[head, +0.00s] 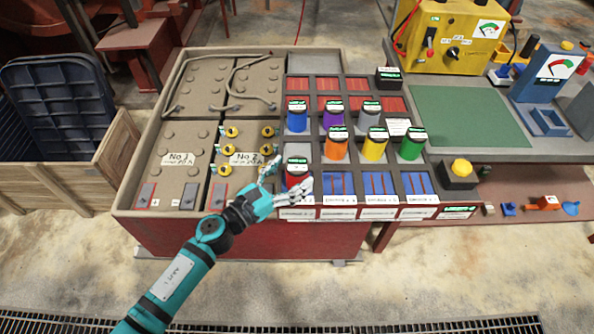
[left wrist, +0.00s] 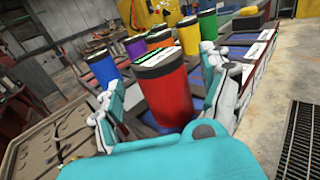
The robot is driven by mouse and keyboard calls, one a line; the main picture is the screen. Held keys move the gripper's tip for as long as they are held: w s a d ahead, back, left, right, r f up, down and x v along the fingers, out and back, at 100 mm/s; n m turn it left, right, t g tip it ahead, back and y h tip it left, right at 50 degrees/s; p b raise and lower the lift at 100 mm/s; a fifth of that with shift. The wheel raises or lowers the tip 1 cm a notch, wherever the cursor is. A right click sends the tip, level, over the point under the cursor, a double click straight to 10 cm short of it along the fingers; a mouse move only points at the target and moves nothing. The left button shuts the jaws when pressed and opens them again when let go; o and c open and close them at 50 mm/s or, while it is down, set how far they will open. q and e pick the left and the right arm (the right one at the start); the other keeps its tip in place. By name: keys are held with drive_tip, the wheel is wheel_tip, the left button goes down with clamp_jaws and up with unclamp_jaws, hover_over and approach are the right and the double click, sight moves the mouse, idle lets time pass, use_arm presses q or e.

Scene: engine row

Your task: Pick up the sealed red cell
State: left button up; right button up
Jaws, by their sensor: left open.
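The red cell (left wrist: 166,92) is a red cylinder with a black cap carrying a pale label strip. It stands in the front left compartment of the rack, and in the head view the red cell (head: 297,171) is partly hidden by my gripper. My left gripper (head: 287,179) is open. Its fingers lie on either side of the red cell in the left wrist view (left wrist: 165,105). I cannot tell whether a finger touches the cell. My right gripper is not in view.
Blue (head: 297,118), purple (head: 333,113), grey (head: 369,117), orange (head: 336,145), yellow (head: 374,146) and green (head: 412,144) cells stand behind and to the right in the rack. A panel (head: 195,135) with knobs and cables lies left. A bench with a green mat (head: 462,122) stands right.

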use_arm(q)
drive_tip(key=x, duration=0.2)
drive_tip(key=shift+w+d, duration=0.15)
drive_tip(key=shift+d, duration=0.15)
drive_tip(key=shift+a, duration=0.1)
clamp_jaws()
